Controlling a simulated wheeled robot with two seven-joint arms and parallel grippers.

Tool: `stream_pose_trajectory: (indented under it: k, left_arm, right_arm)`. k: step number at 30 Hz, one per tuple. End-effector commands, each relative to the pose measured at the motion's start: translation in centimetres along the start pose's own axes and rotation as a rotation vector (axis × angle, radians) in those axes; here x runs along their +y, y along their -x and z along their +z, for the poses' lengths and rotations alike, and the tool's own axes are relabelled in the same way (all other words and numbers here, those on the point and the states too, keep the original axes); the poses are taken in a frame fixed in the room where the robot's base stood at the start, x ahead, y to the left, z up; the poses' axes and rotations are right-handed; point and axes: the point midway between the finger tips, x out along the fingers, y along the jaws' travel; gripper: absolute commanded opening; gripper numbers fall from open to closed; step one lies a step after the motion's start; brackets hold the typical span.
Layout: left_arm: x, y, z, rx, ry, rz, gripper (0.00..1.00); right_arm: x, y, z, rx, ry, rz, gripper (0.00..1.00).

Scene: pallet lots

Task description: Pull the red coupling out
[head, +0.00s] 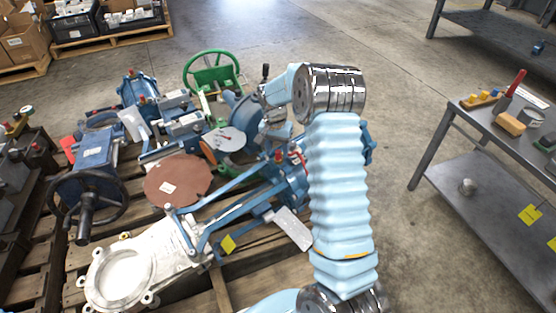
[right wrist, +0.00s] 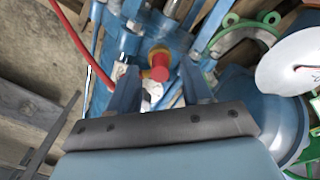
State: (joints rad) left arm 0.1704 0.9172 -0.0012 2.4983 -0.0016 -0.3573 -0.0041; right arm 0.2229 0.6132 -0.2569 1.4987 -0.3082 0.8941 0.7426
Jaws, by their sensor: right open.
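The red coupling (right wrist: 161,70) is a small red round end with a yellow-brown collar, on blue machinery in the right wrist view. In the head view a small red spot (head: 279,157) below my right gripper seems to be the same part. My right gripper (head: 273,140) points down over the blue machinery. In the right wrist view the right gripper (right wrist: 160,88) is open, with one finger on each side of the coupling. I cannot tell whether either finger touches it. My left gripper is not in view.
Wooden pallets (head: 225,288) carry blue valves, a green handwheel (head: 212,70), a brown disc (head: 177,181) and a pale metal casting (head: 125,272). A grey metal table (head: 480,125) with small items stands at right. Concrete floor is clear between. A thin red line (right wrist: 72,32) curves at upper left.

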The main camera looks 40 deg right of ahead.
Motion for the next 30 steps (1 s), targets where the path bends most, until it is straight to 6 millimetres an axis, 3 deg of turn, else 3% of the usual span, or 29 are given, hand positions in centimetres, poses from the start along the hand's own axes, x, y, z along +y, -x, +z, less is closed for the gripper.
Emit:
stream_pose_trajectory:
  k: [1, 6, 30]
  left_arm:
    - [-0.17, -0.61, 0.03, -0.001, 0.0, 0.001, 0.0]
    - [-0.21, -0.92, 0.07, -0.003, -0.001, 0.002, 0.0]
    - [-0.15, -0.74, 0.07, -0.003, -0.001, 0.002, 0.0]
  right_arm:
    - [0.0, -0.88, 0.03, -0.001, 0.0, 0.001, 0.49]
    - [0.0, -1.63, 0.0, 0.0, -0.001, 0.0, 0.49]
    - [0.0, -1.56, -0.02, 0.0, 0.0, 0.0, 0.49]
